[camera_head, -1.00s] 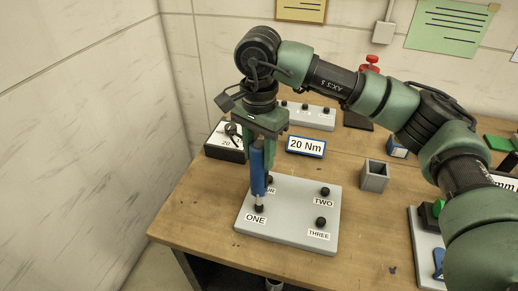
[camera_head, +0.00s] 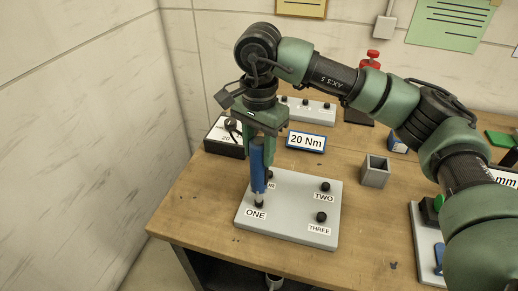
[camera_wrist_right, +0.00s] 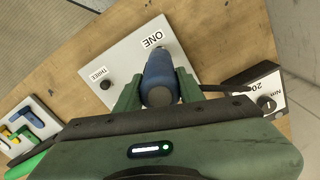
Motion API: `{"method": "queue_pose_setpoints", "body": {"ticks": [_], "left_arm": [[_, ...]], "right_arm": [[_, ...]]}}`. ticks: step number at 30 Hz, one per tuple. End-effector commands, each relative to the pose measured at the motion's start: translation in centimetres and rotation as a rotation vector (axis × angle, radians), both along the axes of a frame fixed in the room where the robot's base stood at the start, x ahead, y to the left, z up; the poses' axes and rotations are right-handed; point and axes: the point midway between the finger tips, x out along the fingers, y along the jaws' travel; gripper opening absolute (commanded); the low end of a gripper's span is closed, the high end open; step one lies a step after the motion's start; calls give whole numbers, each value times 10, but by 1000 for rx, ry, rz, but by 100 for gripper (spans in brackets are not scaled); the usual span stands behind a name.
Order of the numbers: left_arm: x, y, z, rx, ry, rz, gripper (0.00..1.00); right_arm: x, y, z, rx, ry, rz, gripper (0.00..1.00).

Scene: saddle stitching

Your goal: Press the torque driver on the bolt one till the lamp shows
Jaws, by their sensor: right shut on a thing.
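My right gripper (camera_head: 260,146) points down and is shut on the blue torque driver (camera_head: 257,172). The driver stands upright with its tip at bolt one (camera_head: 259,205), beside the label ONE on the grey plate (camera_head: 290,238). Whether the tip presses firmly is too small to tell. No lit lamp can be made out on the driver. A small green light shows on my gripper's own housing. My left gripper is out of view.
Bolts two (camera_head: 325,187) and three (camera_head: 321,217) stand on the same plate; bolt four is partly behind the driver. A 20 Nm sign (camera_head: 306,141) and a dial box (camera_head: 224,146) stand behind. A grey open box (camera_head: 375,178) is to the right.

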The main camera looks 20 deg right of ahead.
Motion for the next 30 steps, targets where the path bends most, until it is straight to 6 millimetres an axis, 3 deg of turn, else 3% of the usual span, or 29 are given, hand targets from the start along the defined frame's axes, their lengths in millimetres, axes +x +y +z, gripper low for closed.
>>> {"method": "queue_pose_setpoints", "body": {"ticks": [30], "left_arm": [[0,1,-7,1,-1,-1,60]], "right_arm": [[-1,0,-6,0,4,1,0]]}}
